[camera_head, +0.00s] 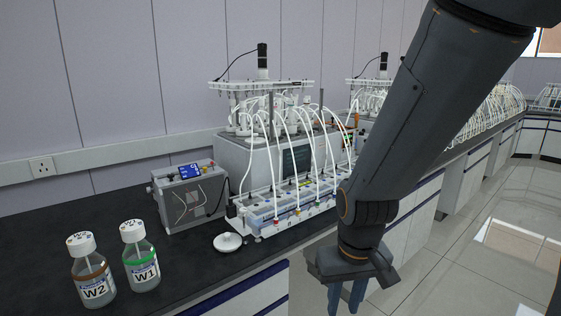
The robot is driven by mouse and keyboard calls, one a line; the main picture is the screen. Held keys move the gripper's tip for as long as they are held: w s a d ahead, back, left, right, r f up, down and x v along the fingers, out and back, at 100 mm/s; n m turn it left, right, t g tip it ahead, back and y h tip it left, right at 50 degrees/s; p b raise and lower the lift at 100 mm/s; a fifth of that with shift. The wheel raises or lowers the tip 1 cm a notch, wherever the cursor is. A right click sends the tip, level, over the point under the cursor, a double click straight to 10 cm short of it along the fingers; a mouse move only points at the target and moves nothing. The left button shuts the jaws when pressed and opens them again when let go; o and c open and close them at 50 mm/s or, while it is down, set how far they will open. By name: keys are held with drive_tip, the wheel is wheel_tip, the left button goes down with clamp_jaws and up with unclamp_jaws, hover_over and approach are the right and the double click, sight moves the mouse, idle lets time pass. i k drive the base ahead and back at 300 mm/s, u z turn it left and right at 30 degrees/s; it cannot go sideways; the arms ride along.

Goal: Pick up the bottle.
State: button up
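Two clear glass bottles with white caps stand upright on the dark bench at the lower left. The bottle labelled W2 (94,281) has a brown band on its label. The bottle labelled W1 (142,266) has a green band and stands just right of it, slightly farther back. My gripper (346,300) hangs at the bottom centre-right, pointing down, well to the right of both bottles and touching neither. A gap shows between its blue fingers, with nothing seen in it. The fingertips lie at the lower picture edge.
On the bench (60,224), a grey box with a blue display (188,195) stands behind the bottles. A small white round dish (229,242) lies to their right. A reactor unit (268,160) with many white tubes stands behind it. The floor at right is clear.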

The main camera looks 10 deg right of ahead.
sight(91, 273)
drive_tip(key=u, duration=3.35)
drive_tip(key=i, duration=1.3)
drive_tip(key=z, duration=0.45)
